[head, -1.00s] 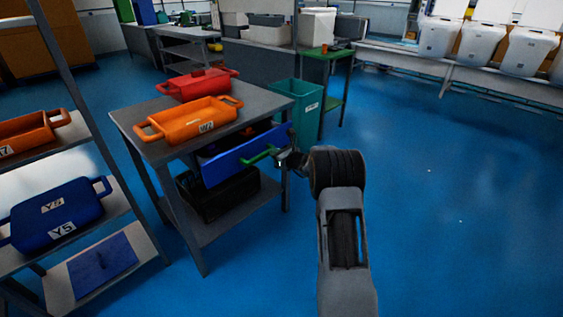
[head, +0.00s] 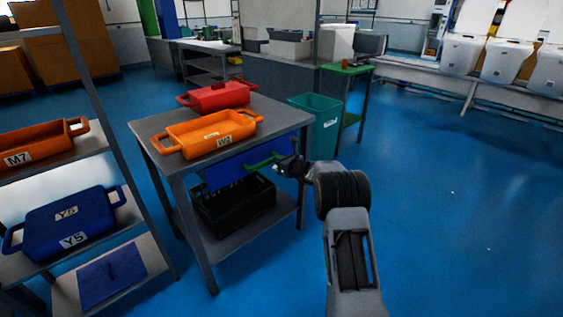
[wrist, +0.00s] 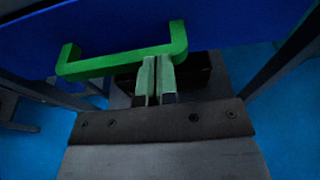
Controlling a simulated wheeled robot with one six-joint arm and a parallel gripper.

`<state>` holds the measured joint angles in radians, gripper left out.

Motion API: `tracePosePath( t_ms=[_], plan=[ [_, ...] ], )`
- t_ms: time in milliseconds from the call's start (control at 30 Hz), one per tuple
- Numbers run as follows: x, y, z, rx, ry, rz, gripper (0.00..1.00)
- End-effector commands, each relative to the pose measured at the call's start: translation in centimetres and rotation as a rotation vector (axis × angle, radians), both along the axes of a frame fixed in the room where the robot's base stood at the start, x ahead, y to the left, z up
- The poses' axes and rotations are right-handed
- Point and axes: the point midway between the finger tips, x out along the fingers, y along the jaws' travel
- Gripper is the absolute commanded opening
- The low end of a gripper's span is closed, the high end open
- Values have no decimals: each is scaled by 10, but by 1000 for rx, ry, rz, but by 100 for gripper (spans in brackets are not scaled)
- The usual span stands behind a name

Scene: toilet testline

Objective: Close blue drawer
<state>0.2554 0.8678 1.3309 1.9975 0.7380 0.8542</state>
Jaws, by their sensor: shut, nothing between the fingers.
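The blue drawer (head: 228,172) is under the grey table's top, its front mostly below the table edge. I cannot tell from here whether it is fully flush. Its green handle (head: 260,163) sticks out toward my gripper (head: 281,166). In the wrist view the blue front (wrist: 215,22) fills the top, and the green handle (wrist: 120,60) crosses in front of it. My gripper (wrist: 155,78) is shut and empty, its fingertips at the handle bar's near edge, looking in contact with it.
An orange tray (head: 207,133) and a red tray (head: 217,97) stand on the table (head: 285,118). A black crate (head: 233,205) sits on its lower shelf. A teal bin (head: 317,125) stands behind. A rack with blue container (head: 65,222) is left. Floor at right is clear.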

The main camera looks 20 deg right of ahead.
Motion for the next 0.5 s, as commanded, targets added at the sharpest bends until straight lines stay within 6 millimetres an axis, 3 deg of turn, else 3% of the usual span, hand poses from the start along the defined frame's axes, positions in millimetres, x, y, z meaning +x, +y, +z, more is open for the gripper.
tracePosePath(
  t_ms=[33,267,500],
  plan=[
    [3,7,6,3,-13,10,0],
    [0,7,8,5,-14,12,0],
    [-25,-11,12,2,-9,6,0]
  ],
)
